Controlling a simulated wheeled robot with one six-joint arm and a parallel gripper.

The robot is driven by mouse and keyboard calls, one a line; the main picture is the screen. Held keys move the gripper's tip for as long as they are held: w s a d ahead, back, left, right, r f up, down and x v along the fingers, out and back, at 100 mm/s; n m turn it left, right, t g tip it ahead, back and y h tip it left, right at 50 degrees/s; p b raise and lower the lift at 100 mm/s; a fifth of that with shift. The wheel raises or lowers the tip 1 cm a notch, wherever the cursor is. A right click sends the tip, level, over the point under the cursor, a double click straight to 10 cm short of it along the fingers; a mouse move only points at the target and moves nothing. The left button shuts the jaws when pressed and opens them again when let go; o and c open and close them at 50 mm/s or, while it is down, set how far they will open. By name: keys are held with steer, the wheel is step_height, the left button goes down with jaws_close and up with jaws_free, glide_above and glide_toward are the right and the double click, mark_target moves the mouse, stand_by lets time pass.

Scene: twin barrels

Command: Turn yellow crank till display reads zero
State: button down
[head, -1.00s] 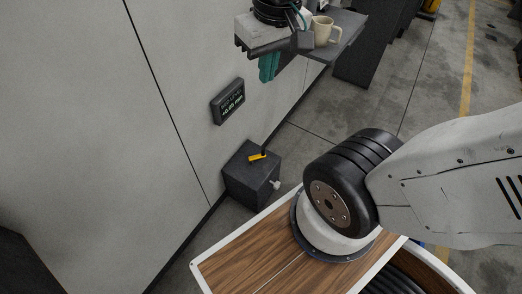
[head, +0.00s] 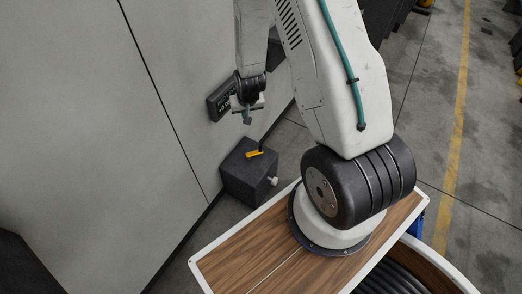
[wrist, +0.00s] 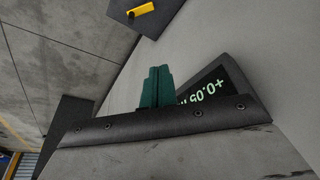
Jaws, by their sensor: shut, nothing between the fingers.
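The yellow crank (head: 254,154) sits on top of a dark box (head: 248,178) on the floor by the wall. It has a dark upright knob at its far end, and also shows at the top of the wrist view (wrist: 140,10). The display (head: 218,101) is on the wall above the box, partly hidden by my gripper. In the wrist view the display (wrist: 214,90) is upside down and seems to read +0.05, its end covered by my gripper. My gripper (head: 247,119), with green fingers (wrist: 155,87), is shut and empty, above the box and apart from the crank.
A pale knob or fitting (head: 272,181) sticks out of the box's right side. The wall (head: 165,120) runs close along the left. A wooden top with a white rim (head: 235,262) lies in front, under my arm. Open concrete floor (head: 440,130) is on the right.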

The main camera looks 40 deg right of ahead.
step_height(320, 180, down, 10)
steer(key=s+d, duration=0.2)
steer(key=s, duration=0.1)
steer(key=m+h, duration=0.1)
glide_toward(254, 152)
steer(key=s+d+f, duration=0.1)
steer(key=d+f, duration=0.2)
steer(key=f, duration=0.1)
steer(key=shift+s+r, duration=0.15)
steer(key=shift+r, duration=0.05)
